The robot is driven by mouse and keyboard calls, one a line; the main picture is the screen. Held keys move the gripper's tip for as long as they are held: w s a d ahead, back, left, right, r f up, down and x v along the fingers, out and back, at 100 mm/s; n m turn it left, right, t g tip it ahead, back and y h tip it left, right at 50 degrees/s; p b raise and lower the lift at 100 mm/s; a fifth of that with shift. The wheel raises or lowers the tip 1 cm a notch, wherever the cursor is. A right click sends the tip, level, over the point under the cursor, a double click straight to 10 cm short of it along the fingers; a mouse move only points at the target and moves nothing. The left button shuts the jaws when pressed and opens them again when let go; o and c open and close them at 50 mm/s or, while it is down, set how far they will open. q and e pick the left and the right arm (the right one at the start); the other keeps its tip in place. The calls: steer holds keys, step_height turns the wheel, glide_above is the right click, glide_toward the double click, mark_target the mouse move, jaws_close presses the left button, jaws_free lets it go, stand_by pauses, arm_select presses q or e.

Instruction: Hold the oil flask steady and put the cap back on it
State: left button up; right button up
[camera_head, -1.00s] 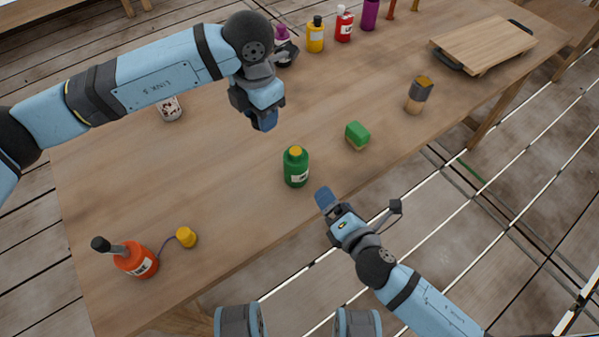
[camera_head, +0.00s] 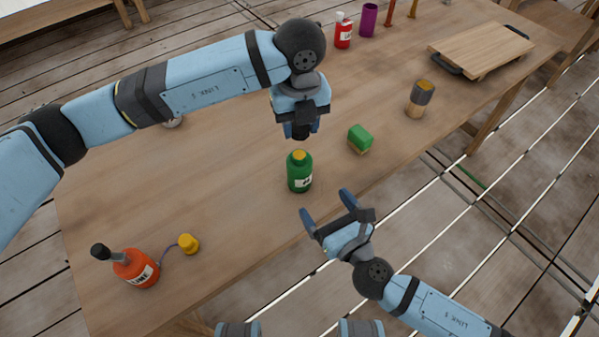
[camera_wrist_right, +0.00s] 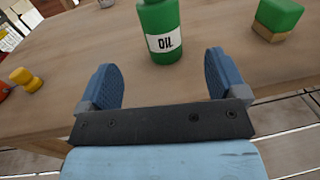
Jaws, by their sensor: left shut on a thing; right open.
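The green oil flask (camera_head: 300,178) stands upright on the table, with a yellow top and a white label. The right wrist view shows its lower body and OIL label (camera_wrist_right: 165,42). My left gripper (camera_head: 300,122) points down just above the flask, shut on a small dark cap (camera_head: 301,133), mostly hidden by the fingers. A gap shows between cap and flask. My right gripper (camera_head: 326,206) is open and empty at the table's near edge. Its fingers point toward the flask, which is beyond the fingertips and not between them.
A green sponge (camera_head: 360,139) lies right of the flask. An orange bottle (camera_head: 136,268) with a tethered yellow cap (camera_head: 189,244) is at front left.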

mark_target(299, 154)
steer(key=shift+w, duration=0.1)
steer(key=x, duration=1.2)
steer(key=c, duration=1.4)
arm_select(q)
steer(key=shift+f, duration=2.5)
steer(key=shift+f, duration=0.1)
steer(key=shift+f, duration=0.8)
steer(key=shift+f, duration=0.55)
